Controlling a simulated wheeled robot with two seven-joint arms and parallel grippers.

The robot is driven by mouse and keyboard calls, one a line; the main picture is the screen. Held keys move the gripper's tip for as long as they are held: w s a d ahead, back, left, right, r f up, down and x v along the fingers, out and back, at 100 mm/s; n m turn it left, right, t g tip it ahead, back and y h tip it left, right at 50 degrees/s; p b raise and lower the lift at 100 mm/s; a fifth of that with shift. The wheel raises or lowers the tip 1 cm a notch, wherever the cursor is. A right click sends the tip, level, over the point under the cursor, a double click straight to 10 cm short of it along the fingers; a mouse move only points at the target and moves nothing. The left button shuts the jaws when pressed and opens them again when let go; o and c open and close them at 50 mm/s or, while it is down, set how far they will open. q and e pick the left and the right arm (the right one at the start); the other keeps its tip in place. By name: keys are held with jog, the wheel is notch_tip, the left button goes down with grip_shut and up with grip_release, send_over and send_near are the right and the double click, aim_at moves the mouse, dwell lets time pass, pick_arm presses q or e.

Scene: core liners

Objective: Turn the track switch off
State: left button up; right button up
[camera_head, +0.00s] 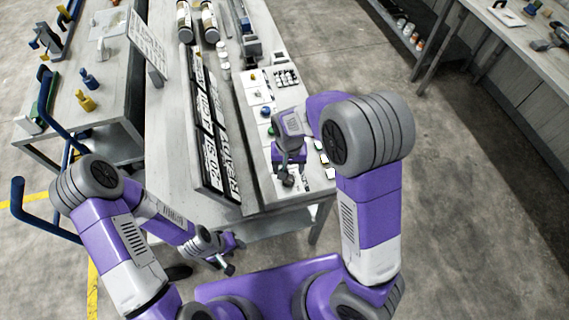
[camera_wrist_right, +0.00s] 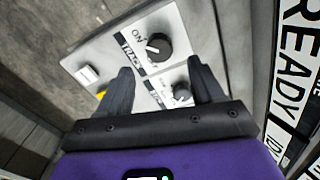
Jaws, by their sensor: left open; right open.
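The track switch (camera_wrist_right: 157,46) is a black rotary knob on a white plate in the right wrist view. "ON" is printed beside it and a label that seems to read "TRACK" lies next to it. A pale mark shows on the knob; I cannot tell exactly which setting it points at. My right gripper (camera_wrist_right: 160,66) is open, its dark fingers on either side of the plate's near part, with the knob just beyond the tips. In the head view the right gripper (camera_head: 287,179) hides the knob. My left gripper (camera_head: 228,262) is open and empty, low in front of the bench.
A second knob (camera_wrist_right: 181,92) sits nearer, between my right fingers. A white button (camera_wrist_right: 87,74) is at left. A black letter board reading "READY" (camera_head: 227,165) stands along the panel's left side. Other benches stand left (camera_head: 115,97) and right (camera_head: 510,45); open floor lies right.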

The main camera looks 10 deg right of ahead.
aim_at(289, 180)
jog(key=f, duration=0.5)
jog(key=f+b, duration=0.1)
jog(key=f, duration=0.1)
jog(key=shift+s+f, duration=0.15)
jog(key=shift+s, duration=0.1)
jog(key=c, duration=1.1)
jog(key=shift+o, duration=0.2)
